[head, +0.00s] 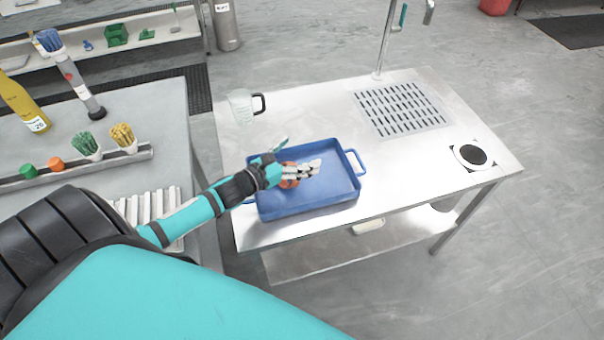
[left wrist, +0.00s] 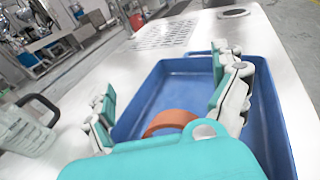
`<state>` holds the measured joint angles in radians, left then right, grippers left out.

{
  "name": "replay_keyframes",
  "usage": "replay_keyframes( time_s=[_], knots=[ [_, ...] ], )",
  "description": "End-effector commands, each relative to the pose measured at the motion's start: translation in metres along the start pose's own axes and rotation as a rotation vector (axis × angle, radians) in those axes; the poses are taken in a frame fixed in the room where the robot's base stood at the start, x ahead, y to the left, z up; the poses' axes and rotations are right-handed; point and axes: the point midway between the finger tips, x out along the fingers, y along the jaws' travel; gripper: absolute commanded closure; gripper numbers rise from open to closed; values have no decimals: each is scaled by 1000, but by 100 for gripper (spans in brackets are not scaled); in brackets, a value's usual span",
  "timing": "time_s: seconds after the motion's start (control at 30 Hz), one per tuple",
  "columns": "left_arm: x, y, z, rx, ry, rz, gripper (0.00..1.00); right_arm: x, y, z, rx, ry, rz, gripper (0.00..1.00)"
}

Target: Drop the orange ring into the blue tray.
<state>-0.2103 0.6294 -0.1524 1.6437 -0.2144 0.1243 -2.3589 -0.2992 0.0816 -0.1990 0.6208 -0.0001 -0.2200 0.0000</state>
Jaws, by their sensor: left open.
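The blue tray (head: 335,199) sits on the metal table, near its left front part. It also shows in the left wrist view (left wrist: 262,120). My left gripper (head: 300,156) is over the tray with its fingers spread apart. The orange ring (head: 289,182) is inside the tray's outline, just below the gripper and partly hidden by it. In the left wrist view the ring (left wrist: 172,119) shows between the spread fingers, with its near part hidden by the gripper body. I cannot tell whether it rests on the tray floor. My right gripper is not in view.
A clear measuring jug (head: 241,107) with a black handle stands behind the tray. A slotted drain plate (head: 402,108) and a round black disc (head: 473,155) are to the right. The bench (head: 160,120) at left holds brushes and bottles. The table right of the tray is clear.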

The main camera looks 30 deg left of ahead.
Motion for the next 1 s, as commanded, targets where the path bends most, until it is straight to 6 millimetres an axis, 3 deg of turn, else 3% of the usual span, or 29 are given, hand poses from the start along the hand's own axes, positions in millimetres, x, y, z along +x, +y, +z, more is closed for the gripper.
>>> replay_keyframes(
  time_s=[0.23,0.63,1.0],
  knots=[
    [-10,0,-1,-2,2,0,4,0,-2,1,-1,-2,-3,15],
    [-68,-1,-1,-1,2,0,4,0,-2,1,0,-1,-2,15],
    [-75,0,0,-1,0,0,4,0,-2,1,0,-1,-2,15]
  ],
)
